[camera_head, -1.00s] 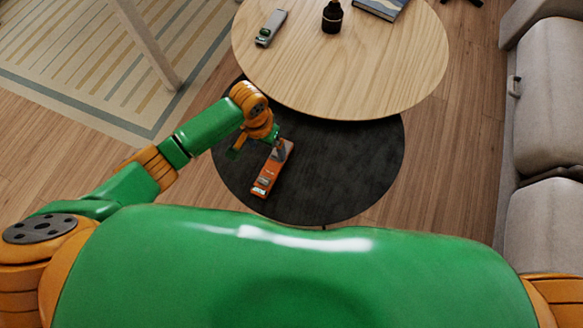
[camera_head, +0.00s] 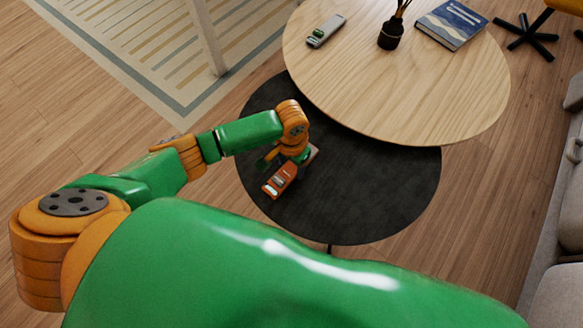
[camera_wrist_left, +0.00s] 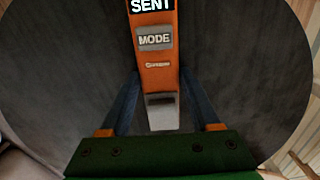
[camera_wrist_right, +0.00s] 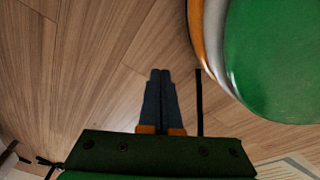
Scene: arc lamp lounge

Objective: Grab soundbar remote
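An orange remote (camera_head: 282,182) with a grey end lies on the dark round table. In the left wrist view its face (camera_wrist_left: 157,72) shows the labels SENT and MODE. My left gripper (camera_head: 296,160) is over the remote's grey end. Its fingers (camera_wrist_left: 160,85) stand on either side of the remote, with little or no gap at the tips; contact is unclear. A grey remote with a green part (camera_head: 325,31) lies on the wooden table. No readable label names either one as the soundbar remote. My right gripper (camera_wrist_right: 160,75) is shut and empty above the floor.
The wooden round table (camera_head: 420,100) overlaps the far side of the dark table (camera_head: 370,200). It carries a dark vase (camera_head: 391,36) and a blue book (camera_head: 451,24). A sofa (camera_head: 565,220) stands at the right, a rug (camera_head: 150,40) at the upper left.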

